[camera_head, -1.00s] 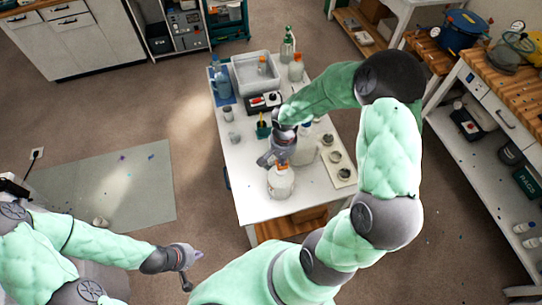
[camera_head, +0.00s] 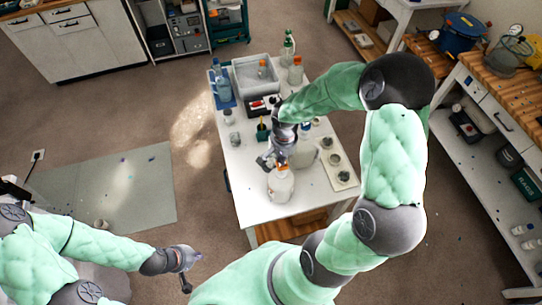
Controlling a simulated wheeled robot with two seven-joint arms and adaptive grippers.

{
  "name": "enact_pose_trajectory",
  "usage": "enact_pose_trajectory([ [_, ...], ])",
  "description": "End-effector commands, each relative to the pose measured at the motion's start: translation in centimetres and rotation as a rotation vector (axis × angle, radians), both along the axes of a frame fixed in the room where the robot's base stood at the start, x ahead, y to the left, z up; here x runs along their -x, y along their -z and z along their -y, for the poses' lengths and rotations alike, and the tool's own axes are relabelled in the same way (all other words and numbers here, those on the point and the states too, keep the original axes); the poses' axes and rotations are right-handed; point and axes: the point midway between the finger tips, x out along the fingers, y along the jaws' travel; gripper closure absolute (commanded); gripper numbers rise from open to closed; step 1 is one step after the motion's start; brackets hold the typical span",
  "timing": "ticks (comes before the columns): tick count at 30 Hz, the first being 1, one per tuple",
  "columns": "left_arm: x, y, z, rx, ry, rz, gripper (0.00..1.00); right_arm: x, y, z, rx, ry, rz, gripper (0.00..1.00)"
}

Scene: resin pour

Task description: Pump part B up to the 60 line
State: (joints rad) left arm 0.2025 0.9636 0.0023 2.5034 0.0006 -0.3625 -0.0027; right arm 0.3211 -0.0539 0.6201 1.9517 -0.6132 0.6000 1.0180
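A white jug (camera_head: 280,187) with an orange pump top (camera_head: 282,167) stands near the front of the white table (camera_head: 255,208). My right gripper (camera_head: 270,162) is just behind and above the pump top; I cannot tell if it touches it or how far its fingers are apart. A second pale jug (camera_head: 305,155) stands behind, partly hidden by my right arm. My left gripper (camera_head: 188,270) is away from the table at the lower left, over the floor, and looks open and empty. Cup markings and any 60 line are too small to read.
A grey bin (camera_head: 258,75), blue bottles (camera_head: 219,82) and a black-and-red device (camera_head: 262,104) stand at the table's back. A board with several small cups (camera_head: 341,172) lies at the right. Clear cups (camera_head: 235,138) stand on the left side. The front left table corner is clear.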

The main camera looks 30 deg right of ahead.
Motion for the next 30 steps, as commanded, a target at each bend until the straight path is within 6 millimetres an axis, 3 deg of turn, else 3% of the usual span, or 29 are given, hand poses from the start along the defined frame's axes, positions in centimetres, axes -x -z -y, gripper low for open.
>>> enact_pose_trajectory([
  [16, 0.0, 0.2, 0.0, 0.000, 0.000, 0.000, 1.00, 0.0, 0.1, 0.0, 0.001, -0.001, 0.001, 1.00],
  [30, 0.0, 2.3, 0.0, 0.000, 0.000, 0.000, 1.00, 0.0, 2.2, 0.0, 0.001, -0.001, 0.001, 1.00],
])
